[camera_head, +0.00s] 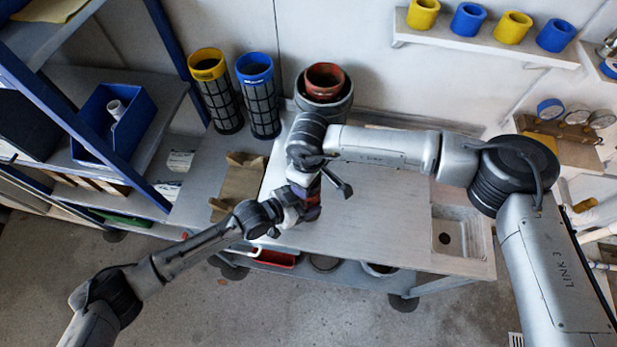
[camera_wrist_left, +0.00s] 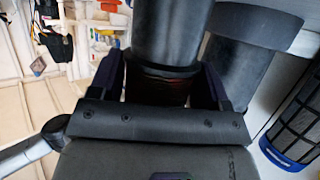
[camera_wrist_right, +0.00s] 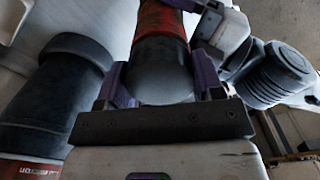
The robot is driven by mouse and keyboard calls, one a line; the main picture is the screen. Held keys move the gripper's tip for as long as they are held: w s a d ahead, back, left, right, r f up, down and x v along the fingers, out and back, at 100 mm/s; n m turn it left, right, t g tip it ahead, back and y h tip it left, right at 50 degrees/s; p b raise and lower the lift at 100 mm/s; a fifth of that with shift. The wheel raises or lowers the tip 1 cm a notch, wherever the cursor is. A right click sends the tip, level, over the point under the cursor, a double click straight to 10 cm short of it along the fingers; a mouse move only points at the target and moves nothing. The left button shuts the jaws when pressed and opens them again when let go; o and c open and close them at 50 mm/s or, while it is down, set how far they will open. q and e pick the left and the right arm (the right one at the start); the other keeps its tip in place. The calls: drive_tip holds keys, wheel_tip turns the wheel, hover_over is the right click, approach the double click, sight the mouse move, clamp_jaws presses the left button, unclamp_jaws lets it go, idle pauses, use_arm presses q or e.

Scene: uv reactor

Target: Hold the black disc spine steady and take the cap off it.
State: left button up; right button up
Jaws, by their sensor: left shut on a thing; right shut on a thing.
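My left gripper (camera_head: 287,207) and my right gripper (camera_head: 306,192) meet close together above the front left of the bench. In the right wrist view, an upright-looking part has a red, scuffed length and a dark grey rounded end, which I take to be the cap (camera_wrist_right: 162,78). The right fingers are shut on that end. In the left wrist view, the left fingers are shut around a dark, reddish length, apparently the black disc spine (camera_wrist_left: 162,86). A dark cylinder rises just beyond it. The join between cap and spine is hidden by the grippers.
A yellow-collared mesh cylinder (camera_head: 220,100) and a blue-collared one (camera_head: 260,100) stand at the back left. Beside them is a grey pot (camera_head: 336,113) with a red cup (camera_head: 323,78) in it. A brown tray (camera_head: 240,183) lies left.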

drive_tip(key=shift+r, duration=0.2)
drive_tip(key=shift+r, duration=0.9)
drive_tip(key=shift+r, duration=0.1)
drive_tip(key=shift+r, duration=1.9)
use_arm(q)
drive_tip(key=o, duration=1.8)
